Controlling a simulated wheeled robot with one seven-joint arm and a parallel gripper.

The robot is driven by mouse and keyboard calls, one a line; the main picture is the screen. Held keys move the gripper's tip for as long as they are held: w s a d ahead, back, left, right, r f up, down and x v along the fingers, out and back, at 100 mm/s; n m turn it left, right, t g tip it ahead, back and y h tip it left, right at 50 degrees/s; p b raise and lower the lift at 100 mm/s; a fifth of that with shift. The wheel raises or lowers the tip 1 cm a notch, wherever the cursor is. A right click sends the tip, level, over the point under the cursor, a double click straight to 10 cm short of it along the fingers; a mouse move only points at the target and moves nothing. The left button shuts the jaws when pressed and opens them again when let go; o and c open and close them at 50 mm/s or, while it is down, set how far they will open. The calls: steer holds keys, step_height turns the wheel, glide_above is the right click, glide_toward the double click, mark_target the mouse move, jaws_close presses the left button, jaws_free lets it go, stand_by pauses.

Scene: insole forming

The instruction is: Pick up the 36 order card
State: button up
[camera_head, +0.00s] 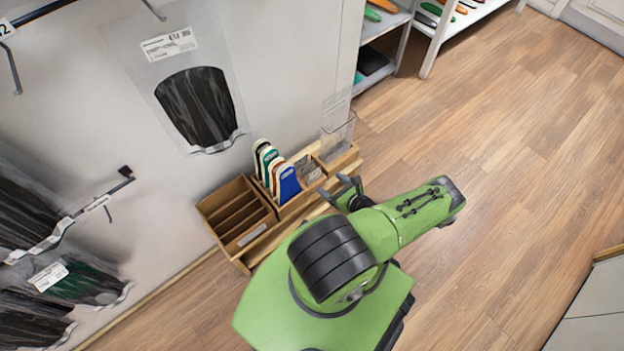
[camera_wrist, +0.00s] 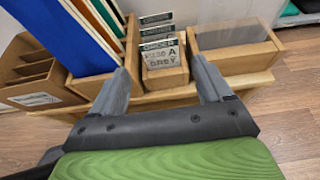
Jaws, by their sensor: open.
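Several small order cards stand one behind another in a narrow wooden slot, in the middle of the wrist view. The front order card (camera_wrist: 161,55) carries printed text that is too blurred to read as a number. In the head view the order cards (camera_head: 308,172) are a small pale patch beside the insoles. My gripper (camera_wrist: 166,75) is open and empty. Its two fingers point at the card slot, one to each side of it in the wrist view. In the head view my gripper (camera_head: 349,187) is close to the front of the wooden holder.
Blue, white and orange insoles (camera_wrist: 62,32) stand left of the cards. An empty wooden rack (camera_head: 236,213) lies further left. A clear holder (camera_head: 338,135) stands on the right in a wooden box (camera_wrist: 238,55). Open wood floor (camera_head: 500,150) lies to the right.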

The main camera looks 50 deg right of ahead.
mark_target(314, 172)
steer(key=b+x, duration=0.3)
steer(key=x, duration=0.7)
steer(key=shift+r, duration=0.1)
steer(key=shift+a+r, duration=0.1)
steer(key=c, duration=0.8)
